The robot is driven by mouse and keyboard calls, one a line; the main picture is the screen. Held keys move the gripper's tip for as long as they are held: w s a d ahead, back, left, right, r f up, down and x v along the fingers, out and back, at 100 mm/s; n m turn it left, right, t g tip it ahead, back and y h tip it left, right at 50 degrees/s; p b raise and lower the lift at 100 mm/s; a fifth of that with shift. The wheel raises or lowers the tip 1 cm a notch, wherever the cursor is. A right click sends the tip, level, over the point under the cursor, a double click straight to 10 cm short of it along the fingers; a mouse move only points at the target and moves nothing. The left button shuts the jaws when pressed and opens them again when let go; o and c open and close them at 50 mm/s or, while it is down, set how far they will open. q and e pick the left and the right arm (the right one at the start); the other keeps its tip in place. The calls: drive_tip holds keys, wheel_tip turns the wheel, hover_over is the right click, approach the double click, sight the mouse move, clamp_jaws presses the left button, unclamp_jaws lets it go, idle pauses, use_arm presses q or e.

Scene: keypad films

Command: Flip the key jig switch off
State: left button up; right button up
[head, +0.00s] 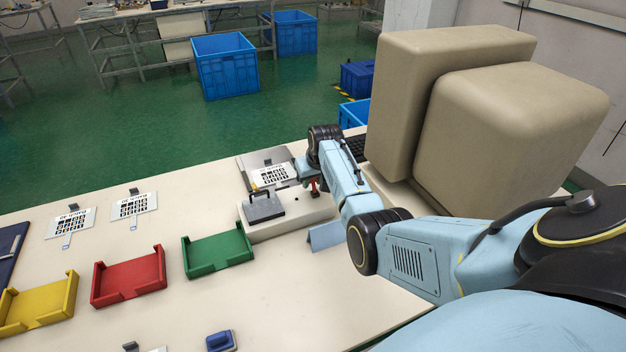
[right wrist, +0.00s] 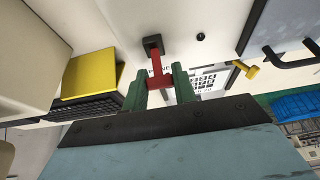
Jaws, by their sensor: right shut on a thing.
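The key jig (head: 290,212) is a low beige box on the table, with a grey clamp plate and dark handle (head: 264,207) on its left part. A keypad film (head: 271,176) lies at the back of it, and part of a film also shows in the right wrist view (right wrist: 206,80). The red switch lever (right wrist: 160,72) with a black end (right wrist: 152,43) stands between the green fingers of my right gripper (right wrist: 160,84). In the head view my right gripper (head: 314,184) is at the jig's right back part, partly hidden by my wrist. It is shut on the lever. My left gripper is out of view.
Green (head: 218,256), red (head: 130,278) and yellow (head: 40,308) trays stand to the left. Two films (head: 70,221) lie behind them. Large beige blocks (head: 510,125) stand right of my forearm. A small blue-grey stand (head: 325,236) is close in front of the jig.

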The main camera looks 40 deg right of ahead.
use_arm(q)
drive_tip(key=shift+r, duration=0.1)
use_arm(e)
drive_tip(key=shift+w, duration=0.1)
drive_tip(key=shift+g, duration=0.4)
drive_tip(key=shift+w+d+f+g+y+b, duration=0.1)
drive_tip(key=shift+w+f+g+y+b, duration=0.1)
drive_tip(key=shift+g+y+b, duration=0.25)
drive_tip(key=o, duration=1)
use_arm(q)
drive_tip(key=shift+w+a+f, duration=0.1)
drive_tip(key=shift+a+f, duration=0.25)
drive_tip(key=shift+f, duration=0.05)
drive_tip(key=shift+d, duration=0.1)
use_arm(e)
drive_tip(key=shift+r, duration=0.15)
